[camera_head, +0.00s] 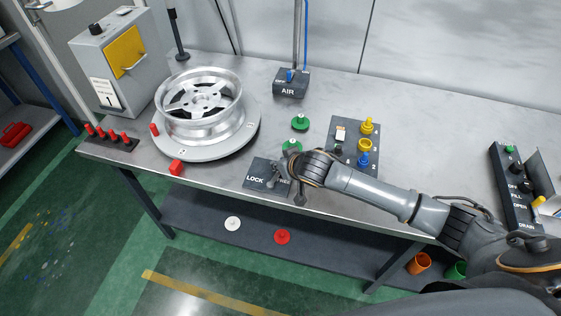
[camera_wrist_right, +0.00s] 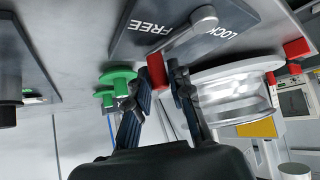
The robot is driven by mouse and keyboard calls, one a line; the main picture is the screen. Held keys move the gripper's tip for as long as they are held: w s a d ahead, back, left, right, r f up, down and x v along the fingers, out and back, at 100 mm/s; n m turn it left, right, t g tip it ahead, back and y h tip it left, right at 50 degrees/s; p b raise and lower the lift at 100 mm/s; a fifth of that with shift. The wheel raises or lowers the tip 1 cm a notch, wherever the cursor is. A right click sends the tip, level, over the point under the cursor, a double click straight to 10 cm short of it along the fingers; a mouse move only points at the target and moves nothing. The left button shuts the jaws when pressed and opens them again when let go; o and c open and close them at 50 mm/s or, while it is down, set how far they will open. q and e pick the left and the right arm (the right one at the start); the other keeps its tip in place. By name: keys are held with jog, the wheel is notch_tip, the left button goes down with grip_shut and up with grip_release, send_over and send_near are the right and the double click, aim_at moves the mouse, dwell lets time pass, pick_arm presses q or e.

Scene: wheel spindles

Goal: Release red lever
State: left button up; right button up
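The red lever shows in the right wrist view as a grey arm (camera_wrist_right: 190,37) with a red end (camera_wrist_right: 157,72), on a dark plate (camera_wrist_right: 135,22) marked FREE and LOCK. The red end lies near the FREE lettering, past the plate's edge. My right gripper (camera_wrist_right: 160,76) has its fingertips on either side of the red end and appears closed on it. In the head view my right arm reaches in from the right to the plate (camera_head: 256,179); the gripper hides much of the lever and the FREE word. My left gripper is not in view.
A silver wheel (camera_head: 203,104) sits on a round turntable (camera_head: 240,138) left of the plate. Green knobs (camera_head: 300,122), a button panel (camera_head: 342,126) and an AIR box (camera_head: 291,88) stand behind and right.

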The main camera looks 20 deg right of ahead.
jog(key=shift+o, duration=1)
jog(key=shift+s+r, duration=0.1)
jog(key=v, duration=1.1)
jog(key=shift+s+r, duration=0.25)
jog(key=shift+s, duration=0.1)
